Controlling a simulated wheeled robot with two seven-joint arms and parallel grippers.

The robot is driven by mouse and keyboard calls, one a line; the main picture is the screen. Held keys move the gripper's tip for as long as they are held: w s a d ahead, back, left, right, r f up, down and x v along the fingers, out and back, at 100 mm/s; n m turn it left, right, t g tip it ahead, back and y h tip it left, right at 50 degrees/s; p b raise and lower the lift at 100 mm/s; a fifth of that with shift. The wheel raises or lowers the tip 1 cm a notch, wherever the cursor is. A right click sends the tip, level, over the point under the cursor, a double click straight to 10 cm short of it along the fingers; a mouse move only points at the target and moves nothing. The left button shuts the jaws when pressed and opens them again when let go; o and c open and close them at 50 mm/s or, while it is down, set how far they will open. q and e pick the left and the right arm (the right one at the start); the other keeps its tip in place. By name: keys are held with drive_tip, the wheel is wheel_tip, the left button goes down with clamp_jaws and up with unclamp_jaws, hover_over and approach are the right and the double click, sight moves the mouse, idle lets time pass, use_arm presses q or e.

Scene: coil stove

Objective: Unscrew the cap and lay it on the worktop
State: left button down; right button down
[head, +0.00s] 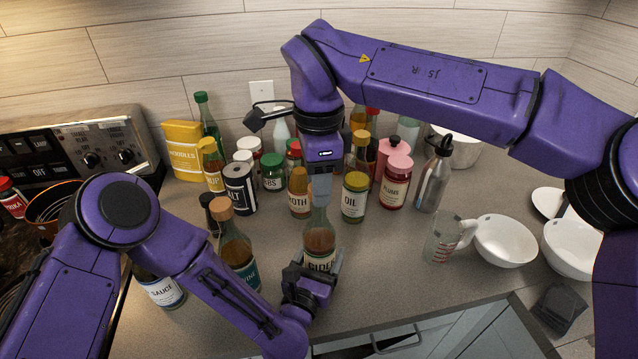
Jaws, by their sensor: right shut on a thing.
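The cider bottle (319,240), brown with a dark label, stands upright near the worktop's front edge. My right gripper (320,188) points straight down over its top and is shut on the cap, which its fingers hide. My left gripper (314,268) is low at the front of the bottle, with a finger on each side of the label. I cannot tell whether those fingers press on the glass. The bare grey worktop (390,285) lies to the right of the bottle.
An oil jar (354,197) and a broth bottle (299,193) stand close behind. A brown-capped bottle (236,245) is close left. A measuring jug (440,242) and white bowls (504,241) are to the right. The stove (90,150) is at far left.

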use_arm(q)
drive_tip(key=shift+s+f, duration=0.1)
drive_tip(key=shift+f, duration=0.05)
use_arm(e)
drive_tip(key=shift+r, duration=0.7)
drive_tip(key=shift+r, duration=2.05)
use_arm(q)
unclamp_jaws()
drive_tip(key=b+v, duration=0.4)
drive_tip(key=v, duration=0.7)
drive_tip(key=shift+s, duration=0.1)
use_arm(e)
wheel_tip(320, 180, down, 4)
drive_tip(key=shift+f, duration=0.25)
use_arm(q)
drive_tip(key=shift+s, duration=0.45)
use_arm(e)
drive_tip(key=shift+d, duration=0.15)
